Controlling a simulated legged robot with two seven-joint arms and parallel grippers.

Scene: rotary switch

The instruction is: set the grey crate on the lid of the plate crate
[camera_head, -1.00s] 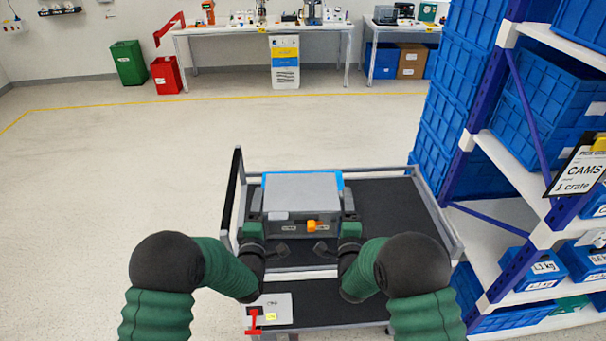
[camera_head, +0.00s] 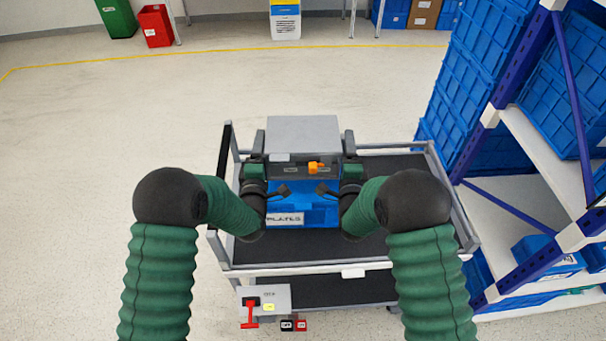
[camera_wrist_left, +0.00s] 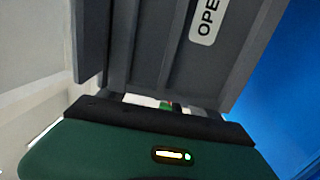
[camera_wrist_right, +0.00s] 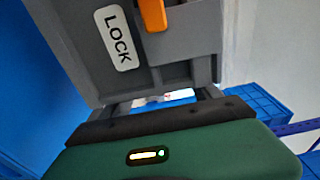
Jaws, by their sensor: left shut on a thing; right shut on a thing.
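The grey crate (camera_head: 302,132) is level, with an orange latch (camera_head: 315,168) on its near face. It is above the blue plate crate (camera_head: 318,212), whose near side reads PLATES and whose lid is mostly hidden. Whether the two touch I cannot tell. My left gripper (camera_head: 254,168) is shut on the grey crate's left side and my right gripper (camera_head: 351,168) on its right side. The left wrist view shows the grey wall (camera_wrist_left: 170,50) with an "OPE" label, cut off. The right wrist view shows a LOCK label (camera_wrist_right: 117,38) beside the orange latch.
The plate crate stands on a dark-topped cart (camera_head: 400,228) with raised rails; its right part is clear. A box with a red lever (camera_head: 263,298) is at the cart's front. A shelf rack (camera_head: 540,180) with blue crates stands close on the right. Floor is open on the left.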

